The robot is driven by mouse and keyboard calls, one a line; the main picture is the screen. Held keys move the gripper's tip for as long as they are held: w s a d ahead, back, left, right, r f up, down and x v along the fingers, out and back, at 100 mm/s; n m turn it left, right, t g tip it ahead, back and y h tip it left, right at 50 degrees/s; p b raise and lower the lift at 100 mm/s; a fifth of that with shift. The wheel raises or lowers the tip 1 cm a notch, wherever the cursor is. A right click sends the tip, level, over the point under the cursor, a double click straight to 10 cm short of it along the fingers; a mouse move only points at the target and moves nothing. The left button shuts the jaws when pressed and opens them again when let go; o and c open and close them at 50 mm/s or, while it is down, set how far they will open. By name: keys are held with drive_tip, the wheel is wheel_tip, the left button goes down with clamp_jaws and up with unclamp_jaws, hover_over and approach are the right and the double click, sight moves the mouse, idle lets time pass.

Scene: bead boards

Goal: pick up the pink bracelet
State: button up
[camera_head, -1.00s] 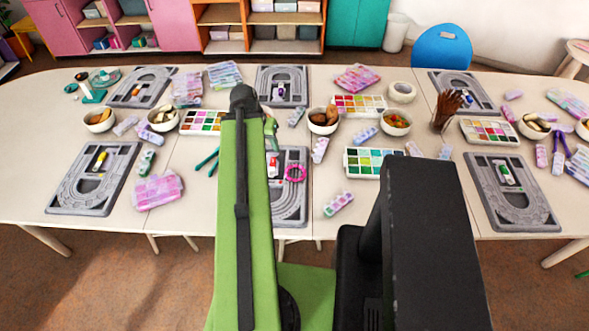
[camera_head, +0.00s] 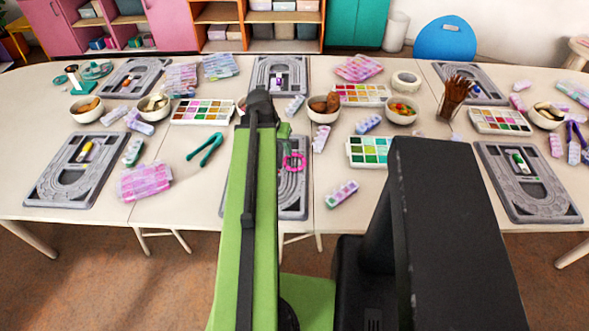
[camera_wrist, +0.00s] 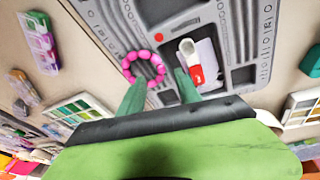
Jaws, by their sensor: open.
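The pink bracelet (camera_head: 293,163), a beaded ring, lies on the grey bead board (camera_head: 296,205) in the middle of the near row, just right of my green arm. In the wrist view the bracelet (camera_wrist: 129,61) is beyond my gripper (camera_wrist: 160,84). My gripper's two green fingers are apart with no object held between them. The left finger overlaps the bracelet's near edge in the picture; I cannot tell whether they touch. In the head view my arm hides most of the gripper and the board's left part.
A white and red tube (camera_wrist: 196,75) lies on the board close to the right finger. Green pliers (camera_head: 205,149) lie left of my arm. A paint-like palette (camera_head: 368,151) and a bead box (camera_head: 341,194) are to the right. Bare table lies left of the board.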

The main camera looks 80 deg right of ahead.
drive_tip(key=b+x, duration=0.5)
drive_tip(key=shift+w+f, duration=0.15)
drive_tip(key=shift+f, duration=0.05)
drive_tip(key=shift+r, duration=0.2)
clamp_jaws()
